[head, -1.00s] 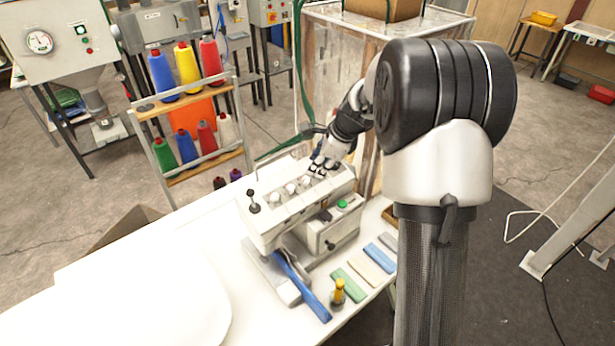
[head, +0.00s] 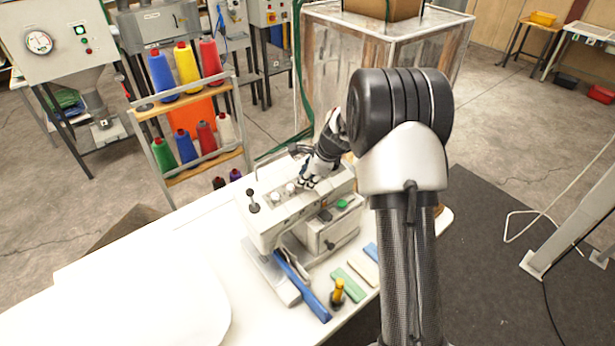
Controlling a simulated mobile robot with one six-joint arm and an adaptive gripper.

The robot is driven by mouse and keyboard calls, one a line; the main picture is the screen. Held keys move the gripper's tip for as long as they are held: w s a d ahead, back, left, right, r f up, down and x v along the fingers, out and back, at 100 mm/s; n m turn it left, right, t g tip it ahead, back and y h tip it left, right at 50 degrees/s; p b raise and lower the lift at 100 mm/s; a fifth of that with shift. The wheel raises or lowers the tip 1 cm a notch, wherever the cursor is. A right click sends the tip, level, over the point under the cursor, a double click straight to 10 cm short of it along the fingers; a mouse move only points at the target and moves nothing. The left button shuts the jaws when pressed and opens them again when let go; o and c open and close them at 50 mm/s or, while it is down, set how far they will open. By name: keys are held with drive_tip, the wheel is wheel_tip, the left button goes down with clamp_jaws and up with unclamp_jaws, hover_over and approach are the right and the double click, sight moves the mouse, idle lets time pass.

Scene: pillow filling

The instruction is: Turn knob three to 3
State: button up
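The sewing machine (head: 330,237) stands on the white table, with a row of white knobs along its top. Two knobs show clear of my arm, one (head: 275,197) at the left and one (head: 290,188) to its right. My gripper (head: 307,184) is over the top of the machine, just right of these two, at or close above the knob row. It hides whatever knob is under it. The fingers are small and dark against the machine, so I cannot tell their opening or whether they touch a knob. The knob numbers are too small to read.
A black ball-topped lever (head: 253,207) stands at the machine's left end. A green button (head: 342,204) is on its right front. A thread rack (head: 190,130) stands behind.

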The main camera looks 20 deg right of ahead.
clamp_jaws()
drive_tip(key=n+b, duration=0.2)
drive_tip(key=n, duration=0.3)
drive_tip(key=shift+n+g+b, duration=0.3)
drive_tip(key=shift+b, duration=0.05)
drive_tip(key=n+b, duration=0.1)
drive_tip(key=n, duration=0.2)
drive_tip(key=n+b, duration=0.1)
drive_tip(key=n, duration=0.2)
drive_tip(key=shift+w+g+y, duration=0.15)
drive_tip(key=shift+g+y, duration=0.15)
drive_tip(key=shift+g, duration=0.1)
drive_tip(key=n+b, duration=0.1)
drive_tip(key=n, duration=0.5)
drive_tip(key=shift+n+g, duration=0.3)
drive_tip(key=shift+n, duration=0.1)
drive_tip(key=n+h, duration=0.1)
drive_tip(key=n, duration=0.4)
drive_tip(key=shift+r+b, duration=0.1)
drive_tip(key=shift+b, duration=0.2)
drive_tip(key=shift+n, duration=0.3)
